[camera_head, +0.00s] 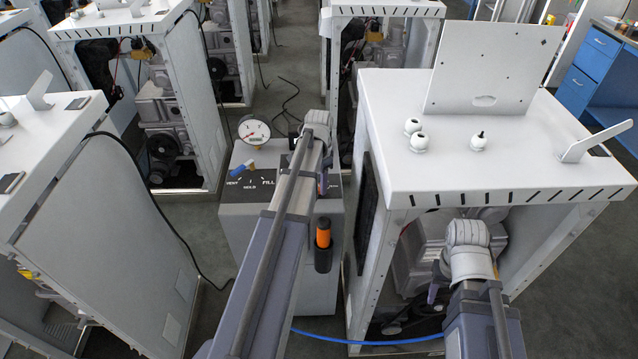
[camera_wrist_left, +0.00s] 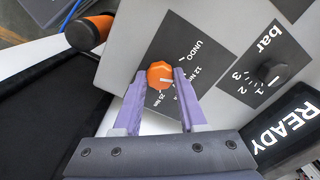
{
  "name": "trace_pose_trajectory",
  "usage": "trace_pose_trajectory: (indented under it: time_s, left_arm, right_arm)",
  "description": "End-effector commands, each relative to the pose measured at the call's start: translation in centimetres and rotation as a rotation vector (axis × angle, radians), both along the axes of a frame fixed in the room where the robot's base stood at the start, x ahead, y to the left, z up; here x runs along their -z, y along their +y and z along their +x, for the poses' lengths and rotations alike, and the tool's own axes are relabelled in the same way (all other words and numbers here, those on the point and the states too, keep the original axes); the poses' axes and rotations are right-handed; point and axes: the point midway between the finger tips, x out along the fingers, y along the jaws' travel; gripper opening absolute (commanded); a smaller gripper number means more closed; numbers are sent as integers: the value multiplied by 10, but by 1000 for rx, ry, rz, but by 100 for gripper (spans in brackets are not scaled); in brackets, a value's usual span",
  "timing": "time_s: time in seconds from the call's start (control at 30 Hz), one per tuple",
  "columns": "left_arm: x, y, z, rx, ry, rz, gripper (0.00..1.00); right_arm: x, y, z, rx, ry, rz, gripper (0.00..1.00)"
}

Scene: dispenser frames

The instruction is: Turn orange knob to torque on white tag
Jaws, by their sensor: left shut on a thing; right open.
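The orange knob (camera_wrist_left: 160,76) sits on a black dial plate (camera_wrist_left: 150,50) in the left wrist view. In the head view my left gripper (camera_head: 322,182) is over the grey box (camera_head: 320,280), and my arm hides the knob. My right gripper (camera_head: 434,292) is open and apart in front of the right white frame. I cannot make out a white tag.
A black bar knob (camera_wrist_left: 267,75) and a READY display (camera_wrist_left: 290,122) are beside the dial. An orange-handled tool (camera_head: 323,233) hangs in a holder on the box. A gauge (camera_head: 254,130) and blue lever (camera_head: 242,168) are on top. The white frame (camera_head: 480,170) stands close right.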

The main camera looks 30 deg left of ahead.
Motion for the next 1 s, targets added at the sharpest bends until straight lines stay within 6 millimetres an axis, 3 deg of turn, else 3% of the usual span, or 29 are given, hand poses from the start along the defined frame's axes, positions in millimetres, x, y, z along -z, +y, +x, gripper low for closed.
trace_pose_trajectory:
  time_s: [0.17, 0.2, 0.47, 0.77, 1.0]
  left_arm:
    - [0, 0, 0, -1, 0, 0, 0]
    - [0, 0, 0, -1, 0, 0, 42]
    - [0, 0, 0, -2, 0, 0, 71]
    - [-1, 0, 0, -2, 0, 0, 71]
    - [-16, 0, 0, -2, 0, 0, 71]
  right_arm:
    - [0, 0, 0, 0, 0, 0, 50]
    - [0, 0, 0, 0, 0, 0, 50]
    - [0, 0, 0, 0, 0, 0, 50]
    - [-1, 0, 0, 0, 0, 0, 50]
    - [-16, 0, 0, 0, 0, 0, 50]
